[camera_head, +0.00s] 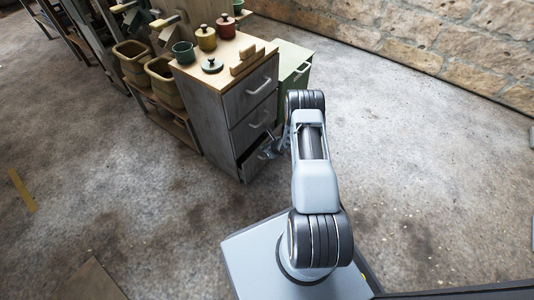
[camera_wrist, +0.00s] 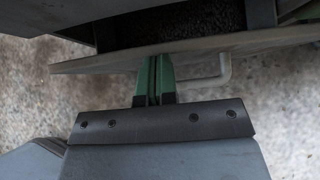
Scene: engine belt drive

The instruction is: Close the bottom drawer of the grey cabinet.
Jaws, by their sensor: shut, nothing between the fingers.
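The grey cabinet (camera_head: 212,108) has a wooden top and a stack of drawers facing right. Its bottom drawer (camera_head: 254,161) stands partly open in the head view, with a dark gap above its front. In the wrist view the drawer's front panel (camera_wrist: 110,64) runs across the picture, with the dark drawer interior (camera_wrist: 185,32) behind it. My gripper (camera_wrist: 155,62) is shut and empty, its green fingertips at the panel, beside the drawer handle (camera_wrist: 222,72). I cannot tell whether they touch the panel. In the head view my arm partly hides the gripper.
Pots and a lid (camera_head: 212,65) stand on the cabinet top. A green cabinet (camera_head: 291,62) stands just behind, and a shelf with baskets (camera_head: 165,84) is at the left. The floor (camera_head: 420,150) to the right is clear up to the stone wall (camera_head: 450,40).

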